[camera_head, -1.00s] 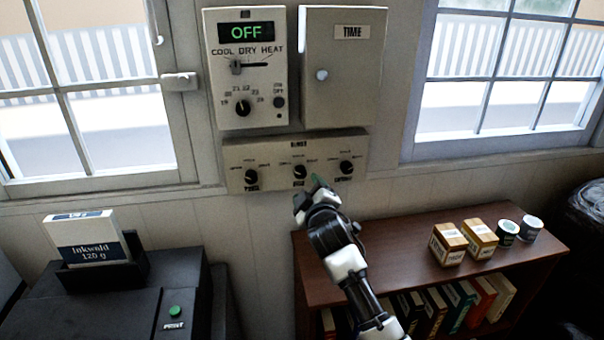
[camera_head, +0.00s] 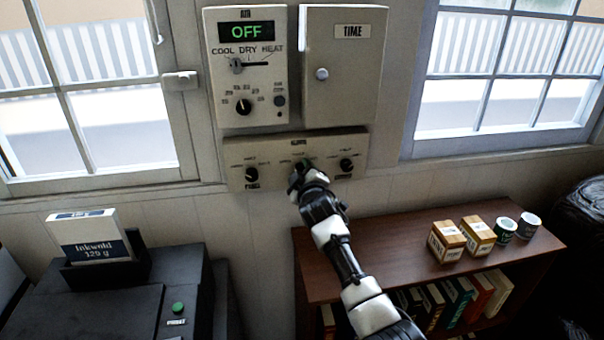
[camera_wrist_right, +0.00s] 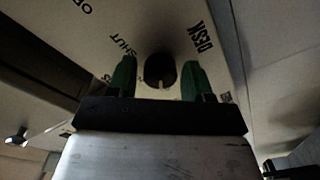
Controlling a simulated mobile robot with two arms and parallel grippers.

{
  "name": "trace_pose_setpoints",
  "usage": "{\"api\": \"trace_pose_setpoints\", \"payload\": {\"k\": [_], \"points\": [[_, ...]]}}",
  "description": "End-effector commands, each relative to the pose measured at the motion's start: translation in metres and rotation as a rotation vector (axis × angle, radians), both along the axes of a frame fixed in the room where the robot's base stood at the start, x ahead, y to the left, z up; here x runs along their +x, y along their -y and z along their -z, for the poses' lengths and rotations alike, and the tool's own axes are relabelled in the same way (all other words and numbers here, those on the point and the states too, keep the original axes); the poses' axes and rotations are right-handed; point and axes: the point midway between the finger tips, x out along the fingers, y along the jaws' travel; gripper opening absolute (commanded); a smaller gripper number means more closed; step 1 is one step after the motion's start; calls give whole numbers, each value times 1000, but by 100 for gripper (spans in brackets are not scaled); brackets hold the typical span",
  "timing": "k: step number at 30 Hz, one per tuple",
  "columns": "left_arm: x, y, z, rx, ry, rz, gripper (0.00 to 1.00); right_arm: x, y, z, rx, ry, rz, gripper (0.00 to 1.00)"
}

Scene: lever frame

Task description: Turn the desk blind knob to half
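The blind panel (camera_head: 235,160) is a beige box on the wall with a row of three black knobs. The middle one is the desk knob (camera_wrist_right: 160,66), marked DESK in the right wrist view. My right gripper (camera_head: 299,172) is at this knob and hides it in the head view. In the wrist view its two green fingers stand on either side of the knob, with gaps showing, so it is open around it. A pale mark shows on the knob's edge nearest the gripper. The word SHUT is printed nearby. My left gripper is not in view.
The other two knobs (camera_head: 252,175) (camera_head: 346,165) flank the middle one closely. Above are the air control box (camera_head: 225,75) reading OFF and the TIME box (camera_head: 350,85). A brown shelf (camera_head: 390,245) with boxes and cans stands below right, a printer (camera_head: 110,300) below left.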

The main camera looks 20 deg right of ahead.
Motion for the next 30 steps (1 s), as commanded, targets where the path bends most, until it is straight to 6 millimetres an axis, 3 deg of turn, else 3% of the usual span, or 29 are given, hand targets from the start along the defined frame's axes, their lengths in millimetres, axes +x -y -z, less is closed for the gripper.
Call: {"api": "trace_pose_setpoints", "payload": {"k": [1,7,20,30], "points": [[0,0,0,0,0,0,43,0,0,0,0,0,0,43],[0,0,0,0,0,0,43,0,0,0,0,0,0,12],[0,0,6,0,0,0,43,0,0,2,94,21,0,12],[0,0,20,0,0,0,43,0,-1,3,368,87,-1,12]]}}
